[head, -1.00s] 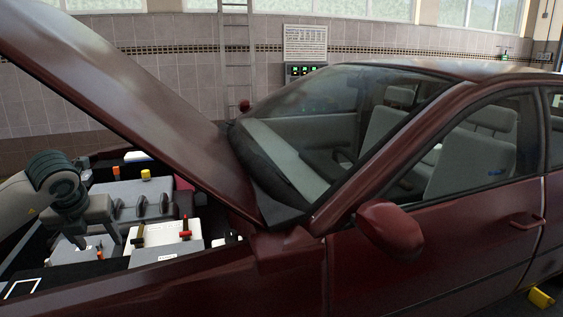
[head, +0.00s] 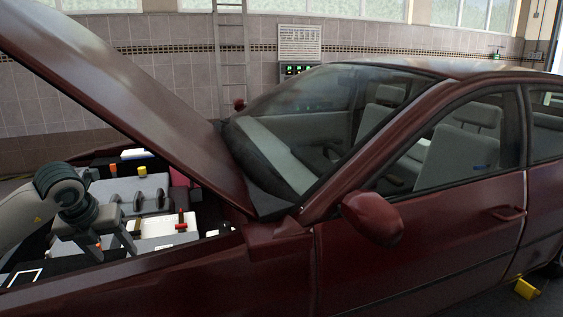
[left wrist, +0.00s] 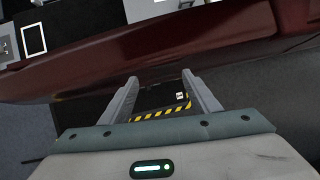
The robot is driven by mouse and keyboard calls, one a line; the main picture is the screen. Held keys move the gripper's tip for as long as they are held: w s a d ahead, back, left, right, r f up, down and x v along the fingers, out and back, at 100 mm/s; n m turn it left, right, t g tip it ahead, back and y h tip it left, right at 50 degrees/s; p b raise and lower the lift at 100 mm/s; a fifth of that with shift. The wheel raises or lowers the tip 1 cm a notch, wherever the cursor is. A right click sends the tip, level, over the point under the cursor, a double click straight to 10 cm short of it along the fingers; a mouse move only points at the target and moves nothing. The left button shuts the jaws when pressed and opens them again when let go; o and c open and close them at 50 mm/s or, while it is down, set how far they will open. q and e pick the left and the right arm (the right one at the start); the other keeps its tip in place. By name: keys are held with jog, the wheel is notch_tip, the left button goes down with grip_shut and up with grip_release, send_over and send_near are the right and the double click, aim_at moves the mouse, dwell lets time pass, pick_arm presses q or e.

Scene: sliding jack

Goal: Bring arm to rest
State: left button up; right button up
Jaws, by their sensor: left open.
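My left gripper (head: 112,248) is at the lower left of the head view, in front of the car's open engine bay, with its fingers pointing down. In the left wrist view the same gripper (left wrist: 160,80) is open, its two grey fingers apart with nothing between them. Beyond the fingers the dark red car body (left wrist: 150,62) crosses the picture, and a black-and-yellow striped edge (left wrist: 160,112) shows past them. My right gripper is in neither view.
The dark red car (head: 430,240) fills the head view, its hood (head: 120,95) raised over my left arm. The engine bay holds a white box (head: 160,228) with a red-capped post. A yellow block (head: 525,289) lies on the floor at lower right. A ladder (head: 230,60) stands behind.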

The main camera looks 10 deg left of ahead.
pick_arm(q)
jog(key=w+d+f+n+t+h, duration=0.2)
jog(key=d+f+h, duration=0.35)
jog(key=d, duration=0.45)
jog(key=w+d+f+n+t+h, duration=0.1)
jog(key=d+f+n+h, duration=0.1)
jog(key=d+f+h, duration=0.6)
jog(key=w+d+f+n+t+h, duration=0.2)
jog(key=d+f, duration=0.2)
jog(key=d, duration=0.8)
jog(key=s+a+f+n+t+y, duration=0.1)
jog(key=s+a+f+n+y, duration=0.2)
jog(key=f+n, duration=0.45)
jog(key=s+f+n+t+y, duration=0.2)
jog(key=f+n+y, duration=0.2)
jog(key=f, duration=0.7)
jog(key=s+a+f+n+t+y, duration=0.1)
jog(key=s+a+f+n+y, duration=0.25)
jog(key=f, duration=0.65)
jog(key=s+d+f+n+g+y, duration=0.1)
jog(key=s+d+f+n+g, duration=0.2)
jog(key=s+f, duration=0.8)
jog(key=s+d+f+n+g+y, duration=0.1)
jog(key=s+d+f+n+g, duration=0.3)
jog(key=s+f, duration=0.7)
jog(key=s+n+g, duration=0.1)
jog(key=s, duration=0.5)
jog(key=shift+s+d+f+y, duration=0.2)
jog(key=shift+d+f+y, duration=0.1)
jog(key=shift+f+y, duration=0.1)
